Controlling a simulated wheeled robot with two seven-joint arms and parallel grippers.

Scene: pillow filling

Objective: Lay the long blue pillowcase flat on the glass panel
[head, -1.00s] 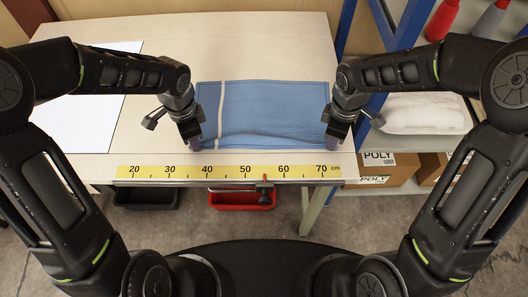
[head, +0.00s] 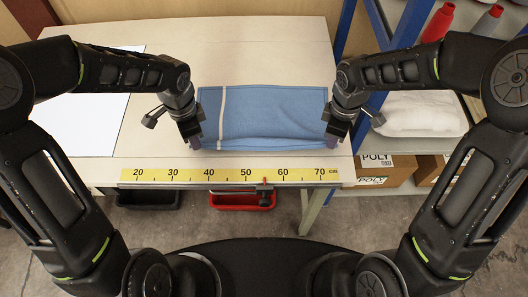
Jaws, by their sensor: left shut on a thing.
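The long blue pillowcase (head: 265,108) lies on the pale table, with a light stripe near its left end. Its near edge is rucked into a low fold. A flat white panel (head: 85,118) lies to its left, apart from it; I cannot tell if it is glass. My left gripper (head: 194,141) is shut on the pillowcase at its near left corner. My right gripper (head: 336,138) is at the near right corner, pointing down; its fingertips are partly hidden, so I cannot tell if they are closed on the cloth.
A yellow ruler (head: 230,175) runs along the front edge of the table (head: 160,140). A red bin (head: 240,201) and a black bin (head: 148,200) hang below. A blue post (head: 345,30) and a shelf with a white pillow (head: 420,113) stand right. Table is clear between panel and pillowcase.

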